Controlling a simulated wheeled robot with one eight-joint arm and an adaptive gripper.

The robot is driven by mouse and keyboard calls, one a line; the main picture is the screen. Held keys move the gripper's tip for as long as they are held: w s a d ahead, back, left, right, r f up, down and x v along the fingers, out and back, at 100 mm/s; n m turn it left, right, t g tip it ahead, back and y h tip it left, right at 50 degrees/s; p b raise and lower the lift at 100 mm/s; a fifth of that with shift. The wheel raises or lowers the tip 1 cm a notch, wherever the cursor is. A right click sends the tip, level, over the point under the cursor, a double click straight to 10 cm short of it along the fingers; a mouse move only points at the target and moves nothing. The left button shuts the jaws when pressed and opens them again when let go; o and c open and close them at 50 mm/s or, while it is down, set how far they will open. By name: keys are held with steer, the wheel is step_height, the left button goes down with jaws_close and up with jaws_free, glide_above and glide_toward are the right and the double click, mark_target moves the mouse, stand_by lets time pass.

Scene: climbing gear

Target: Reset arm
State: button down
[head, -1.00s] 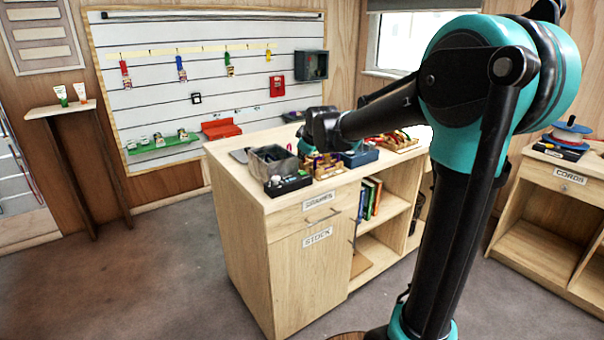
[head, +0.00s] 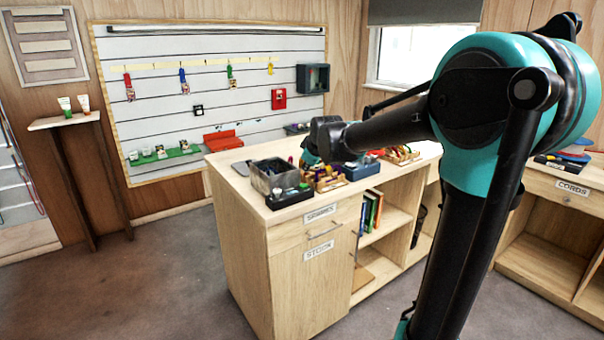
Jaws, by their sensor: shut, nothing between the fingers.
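My arm reaches from the right of the head view across to the wooden bench (head: 290,238). Its wrist hangs over the bench top, among the small trays. My gripper (head: 309,160) points down there, small and partly lost against the trays behind it. It is shut with nothing held. I cannot tell its exact height above the bench top.
A grey bin (head: 262,183), a black tray (head: 288,198), a wooden rack (head: 329,183) and a blue box (head: 360,170) crowd the bench top near my gripper. A slatted wall board (head: 160,75) stands behind. Open floor (head: 150,285) lies left.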

steer(key=s+d+f+m+g, duration=0.1)
steer(key=s+d+f+m, duration=0.3)
steer(key=s+f, duration=0.3)
steer(key=s+d+f+m+g+h, duration=0.1)
steer(key=s+d+f, duration=0.6)
steer(key=s, duration=0.8)
steer(key=s+d+f+m+g+h, duration=0.1)
steer(key=s+d+f+m+g, duration=0.1)
steer(key=s+d+f+m, duration=0.3)
steer(key=s+f+m, duration=0.1)
steer(key=s+f, duration=0.2)
steer(key=s, duration=0.3)
steer(key=shift+s+d+m, duration=0.15)
steer(key=shift+s+m, duration=0.1)
steer(key=shift+m, duration=0.05)
steer(key=shift+r, duration=0.1)
